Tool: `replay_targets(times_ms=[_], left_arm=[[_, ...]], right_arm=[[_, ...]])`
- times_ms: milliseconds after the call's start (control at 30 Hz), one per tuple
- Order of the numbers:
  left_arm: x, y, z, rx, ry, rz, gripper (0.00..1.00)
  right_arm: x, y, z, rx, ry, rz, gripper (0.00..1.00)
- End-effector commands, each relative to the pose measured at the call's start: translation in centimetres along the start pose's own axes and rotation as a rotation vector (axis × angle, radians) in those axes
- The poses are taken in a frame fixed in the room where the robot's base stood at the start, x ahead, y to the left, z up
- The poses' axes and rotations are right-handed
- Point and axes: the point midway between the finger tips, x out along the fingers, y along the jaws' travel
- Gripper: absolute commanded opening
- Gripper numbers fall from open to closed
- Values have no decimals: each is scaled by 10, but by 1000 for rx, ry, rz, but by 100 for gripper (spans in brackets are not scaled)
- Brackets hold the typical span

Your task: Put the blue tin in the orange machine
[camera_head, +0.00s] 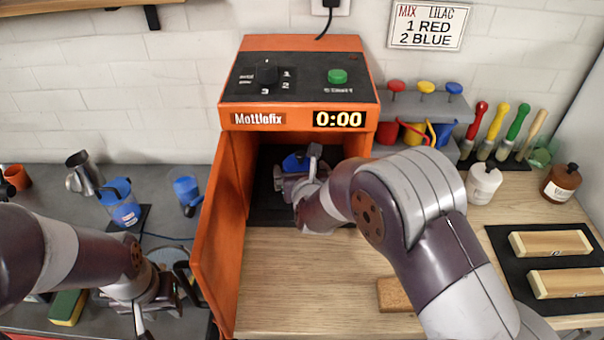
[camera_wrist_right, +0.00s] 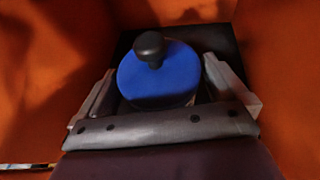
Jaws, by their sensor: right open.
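The orange machine (camera_head: 298,72) stands against the back wall, its door (camera_head: 215,240) swung open to the left and its display reading 0:00. The blue tin (camera_head: 293,162) is inside the chamber, largely hidden by my right gripper. In the right wrist view the blue tin (camera_wrist_right: 158,75) shows a blue lid with a black knob, upright on a dark base. My right gripper (camera_head: 292,178) reaches into the chamber. Its two open fingers stand on either side of the tin, with gaps visible. My left gripper (camera_head: 145,300) is low at the left over the grey counter; its jaws are unclear.
A sponge (camera_head: 67,307) lies near my left arm. A cork block (camera_head: 394,294) lies on the wooden top. Orange chamber walls flank my right gripper.

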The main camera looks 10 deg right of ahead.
Motion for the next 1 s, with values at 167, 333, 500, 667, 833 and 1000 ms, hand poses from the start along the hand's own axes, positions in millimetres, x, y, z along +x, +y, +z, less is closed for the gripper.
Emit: replay_targets(times_ms=[167, 333, 500, 667, 833, 1000], left_arm=[[-1, 0, 0, 0, 0, 0, 38], [1, 0, 0, 0, 0, 0, 38], [-4, 0, 0, 0, 0, 0, 38], [-6, 0, -1, 0, 0, 0, 38], [-6, 0, -1, 0, 0, 0, 38], [-6, 0, -1, 0, 0, 0, 38]], right_arm=[[-22, 1, 3, 0, -2, 2, 100], [-65, 1, 2, 0, -4, 3, 100], [-103, 1, 4, -1, 0, 2, 100], [-118, 0, 3, -1, 1, 0, 100], [-122, 0, 2, -1, 0, 0, 100], [-121, 0, 2, 0, 0, 0, 100]])
